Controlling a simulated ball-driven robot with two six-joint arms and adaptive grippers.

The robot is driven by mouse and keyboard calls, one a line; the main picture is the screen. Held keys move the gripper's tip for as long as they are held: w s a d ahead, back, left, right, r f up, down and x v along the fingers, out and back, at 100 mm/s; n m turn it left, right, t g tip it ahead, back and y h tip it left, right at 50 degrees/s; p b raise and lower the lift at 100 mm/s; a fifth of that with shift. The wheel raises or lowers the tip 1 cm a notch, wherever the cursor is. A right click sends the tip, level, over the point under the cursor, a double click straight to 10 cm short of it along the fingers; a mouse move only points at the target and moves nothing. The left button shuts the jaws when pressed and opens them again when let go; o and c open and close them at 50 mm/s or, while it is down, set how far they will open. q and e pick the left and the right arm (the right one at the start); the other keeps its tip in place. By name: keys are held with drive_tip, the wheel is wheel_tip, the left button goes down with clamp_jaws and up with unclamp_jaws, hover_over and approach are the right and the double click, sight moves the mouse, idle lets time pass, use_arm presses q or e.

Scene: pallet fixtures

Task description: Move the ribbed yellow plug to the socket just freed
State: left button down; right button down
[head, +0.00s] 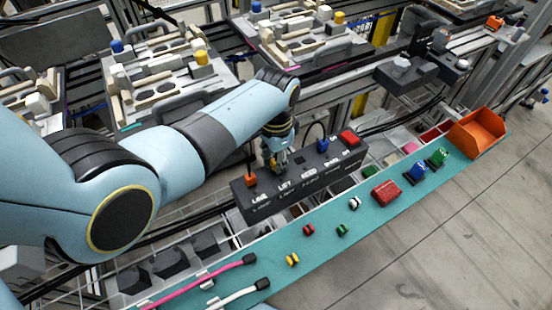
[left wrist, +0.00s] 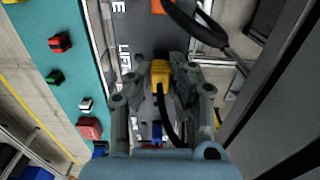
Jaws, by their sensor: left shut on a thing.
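The yellow plug (left wrist: 160,72) is between the fingers of my left gripper (left wrist: 163,80), with a black cable running from it. In the head view my left gripper (head: 277,160) points down over the dark socket block (head: 258,203), by the LIFT label. I cannot tell whether the plug is seated or just above the block. An orange plug (head: 250,181) stands at the LINE end. A blue plug (head: 322,146) and a red plug (head: 349,138) stand farther right; the blue one also shows in the left wrist view (left wrist: 157,131). My right gripper is not in view.
A teal strip (head: 320,266) in front holds small coloured parts, a red block (head: 386,193) and pink and white cable ends. An orange bin (head: 476,133) stands at its far right. Black cables arch near the plugs. Pallets with fixtures (head: 165,75) lie behind.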

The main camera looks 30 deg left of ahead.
use_arm(q)
drive_tip(key=shift+f+b, duration=0.5)
drive_tip(key=shift+f, duration=0.25)
idle(0.4)
drive_tip(key=c, duration=1.1)
unclamp_jaws()
drive_tip(key=shift+c, duration=0.2)
wheel_tip(320, 180, up, 12)
